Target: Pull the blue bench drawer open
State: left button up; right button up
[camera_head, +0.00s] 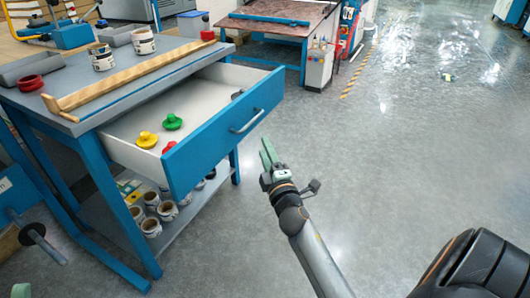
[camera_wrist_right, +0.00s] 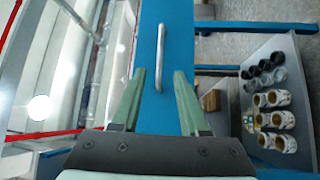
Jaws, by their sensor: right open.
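The blue bench drawer (camera_head: 225,138) stands pulled out from under the grey bench top, its white inside showing. Its silver bar handle (camera_head: 248,121) is on the blue front. In the right wrist view the handle (camera_wrist_right: 132,52) stands upright in the picture, ahead of the fingertips and nearer the left finger. My right gripper (camera_head: 267,152) is open and empty, just in front of the drawer front and apart from the handle. Its two green fingers (camera_wrist_right: 158,78) show spread in the wrist view. A small green tip at the bottom left edge seems to be my left gripper (camera_head: 21,290); its jaws are cut off.
Yellow, green and red knobbed pieces (camera_head: 173,122) lie in the drawer. Several rolls (camera_head: 151,227) stand on the lower shelf.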

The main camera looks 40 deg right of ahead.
pick_arm(q)
jog(key=shift+s+a, duration=0.25)
jog(key=shift+s, duration=0.05)
pick_arm(e)
jog(key=shift+s+a, duration=0.1)
jog(key=shift+s, duration=0.2)
